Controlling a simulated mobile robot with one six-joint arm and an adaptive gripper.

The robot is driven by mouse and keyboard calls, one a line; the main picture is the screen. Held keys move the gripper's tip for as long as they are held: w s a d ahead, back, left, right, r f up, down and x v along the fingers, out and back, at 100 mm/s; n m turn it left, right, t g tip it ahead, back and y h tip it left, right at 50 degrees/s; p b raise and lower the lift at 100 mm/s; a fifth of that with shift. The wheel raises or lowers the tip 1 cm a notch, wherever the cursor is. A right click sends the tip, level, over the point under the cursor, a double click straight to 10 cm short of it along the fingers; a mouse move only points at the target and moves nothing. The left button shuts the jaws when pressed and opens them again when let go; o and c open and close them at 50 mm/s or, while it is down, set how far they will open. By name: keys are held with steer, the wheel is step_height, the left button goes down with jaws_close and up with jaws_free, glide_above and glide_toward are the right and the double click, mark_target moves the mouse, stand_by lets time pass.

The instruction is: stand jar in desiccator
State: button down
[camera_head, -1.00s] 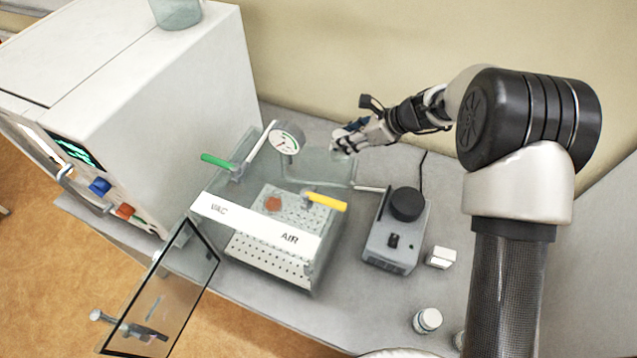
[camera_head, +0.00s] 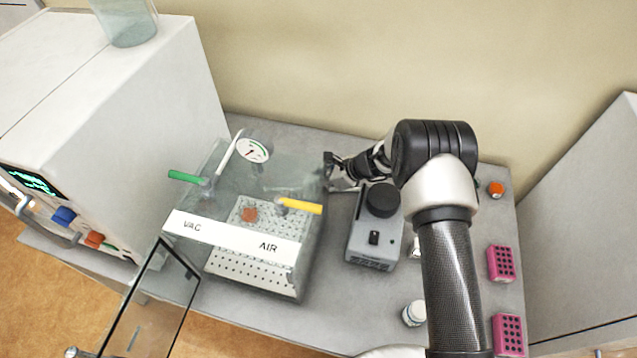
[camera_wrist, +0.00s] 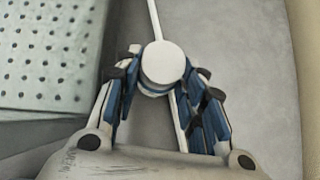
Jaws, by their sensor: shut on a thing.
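The desiccator is a clear box (camera_head: 312,245) with a perforated shelf, VAC and AIR labels, a gauge (camera_head: 253,149), a green handle (camera_head: 187,177) and a yellow handle (camera_head: 304,206). Its glass door (camera_head: 150,300) stands swung open at the front left. My gripper (camera_head: 330,172) is by the box's back right side. In the wrist view, my gripper (camera_wrist: 162,88) is shut on a jar with a round white lid (camera_wrist: 162,62), seen from above. The perforated shelf (camera_wrist: 45,55) lies left of it. The jar's body is mostly hidden, and the jar is not clear in the head view.
A grey device with a black knob (camera_head: 382,199) stands right of the box. A white-capped bottle (camera_head: 414,313), pink racks (camera_head: 502,263) and an orange-topped item (camera_head: 496,189) are further right. A large white instrument (camera_head: 130,130) is at left. A small reddish item (camera_head: 249,214) shows over the shelf.

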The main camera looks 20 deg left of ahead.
steer(key=shift+f, duration=0.3)
steer(key=shift+f, duration=0.15)
steer(key=c, duration=1)
jaws_free()
steer(key=shift+c, duration=0.2)
steer(key=shift+r, duration=0.2)
steer(key=v, duration=1.2)
